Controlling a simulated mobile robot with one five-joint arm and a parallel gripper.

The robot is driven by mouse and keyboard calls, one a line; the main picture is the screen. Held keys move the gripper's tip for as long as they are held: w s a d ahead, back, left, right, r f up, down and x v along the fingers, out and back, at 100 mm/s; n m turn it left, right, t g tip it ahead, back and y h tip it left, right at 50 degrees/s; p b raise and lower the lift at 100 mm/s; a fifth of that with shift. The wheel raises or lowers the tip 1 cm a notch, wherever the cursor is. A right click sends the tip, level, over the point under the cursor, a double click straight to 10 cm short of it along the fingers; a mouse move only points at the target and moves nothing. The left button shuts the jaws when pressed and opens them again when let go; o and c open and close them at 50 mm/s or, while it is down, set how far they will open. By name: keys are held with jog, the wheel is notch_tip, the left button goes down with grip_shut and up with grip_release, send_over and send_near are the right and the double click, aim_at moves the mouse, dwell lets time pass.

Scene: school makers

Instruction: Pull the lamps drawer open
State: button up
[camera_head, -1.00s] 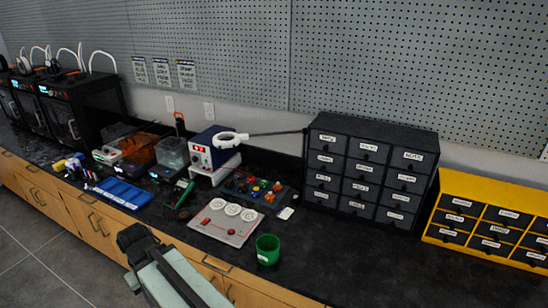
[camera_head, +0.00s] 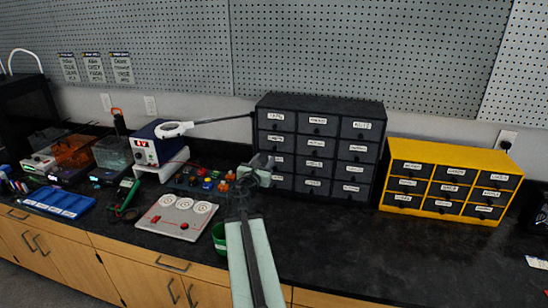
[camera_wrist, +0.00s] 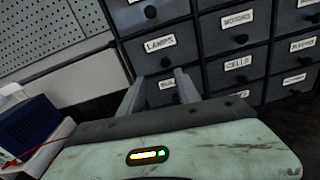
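The dark drawer cabinet (camera_head: 320,103) stands against the wall on the bench. In the wrist view the drawer labelled LAMPS (camera_wrist: 184,52) is in the left column, shut, with a dark round knob below its label. My gripper (camera_wrist: 160,86) is open and empty. Its fingertips are in front of the left column, with the labelled drawer below LAMPS between them; the LAMPS knob lies just above. In the head view my gripper (camera_head: 257,168) covers part of the cabinet's lower left. I cannot tell whether the fingers touch it.
A yellow drawer cabinet (camera_head: 440,150) stands to the right. A magnifier arm (camera_head: 215,122) reaches toward the dark cabinet's left side.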

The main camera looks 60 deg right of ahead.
aim_at(273, 148)
jog(key=shift+n, duration=0.5)
jog(key=x, duration=0.5)
jog(key=s+x, duration=0.1)
jog(key=x, duration=0.1)
jog(key=shift+d+r, duration=0.15)
jog(key=shift+d, duration=0.15)
grip_shut()
jog(key=shift+a+t, duration=0.1)
jog(key=shift+t, duration=0.2)
jog(key=shift+w+r, duration=0.1)
jog(key=shift+w, duration=0.05)
